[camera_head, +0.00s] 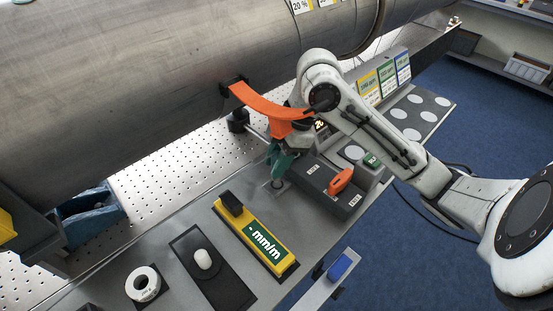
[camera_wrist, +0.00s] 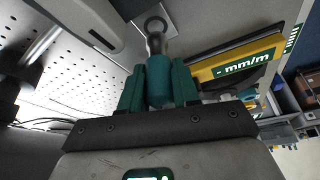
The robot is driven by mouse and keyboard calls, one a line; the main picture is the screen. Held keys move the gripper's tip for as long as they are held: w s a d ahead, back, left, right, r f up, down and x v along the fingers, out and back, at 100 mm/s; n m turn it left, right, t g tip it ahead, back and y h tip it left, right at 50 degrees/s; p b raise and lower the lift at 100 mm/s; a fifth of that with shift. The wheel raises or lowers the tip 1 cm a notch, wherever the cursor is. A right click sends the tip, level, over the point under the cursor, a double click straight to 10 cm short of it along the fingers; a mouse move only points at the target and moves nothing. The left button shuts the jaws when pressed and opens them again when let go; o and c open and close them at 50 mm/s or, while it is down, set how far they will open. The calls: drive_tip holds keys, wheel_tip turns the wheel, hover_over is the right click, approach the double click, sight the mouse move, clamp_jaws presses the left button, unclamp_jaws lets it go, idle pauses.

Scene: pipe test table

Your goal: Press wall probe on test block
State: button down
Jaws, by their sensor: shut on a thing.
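My gripper (camera_head: 285,150) points down over the grey table just left of the dark boxes. It is shut on the wall probe (camera_wrist: 158,80), a teal body with a grey metal neck, between teal finger pads in the wrist view. In the head view, the probe (camera_head: 280,163) shows below the gripper, its tip over a small pale square plate (camera_head: 269,190). The wrist view shows a dark ring at the tip on this plate (camera_wrist: 176,22). I cannot tell whether the tip touches it, nor surely which thing is the test block.
An orange curved piece (camera_head: 262,103) reaches from the large pipe (camera_head: 130,75) close to my gripper. A dark box (camera_head: 320,186) with an orange item (camera_head: 340,181) is right.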

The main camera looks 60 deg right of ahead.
sight(275, 153)
drive_tip(key=shift+f+b, duration=1.3)
drive_tip(key=shift+f, duration=0.1)
idle(0.9)
drive_tip(key=shift+r+p, duration=2.4)
drive_tip(key=shift+r, duration=0.7)
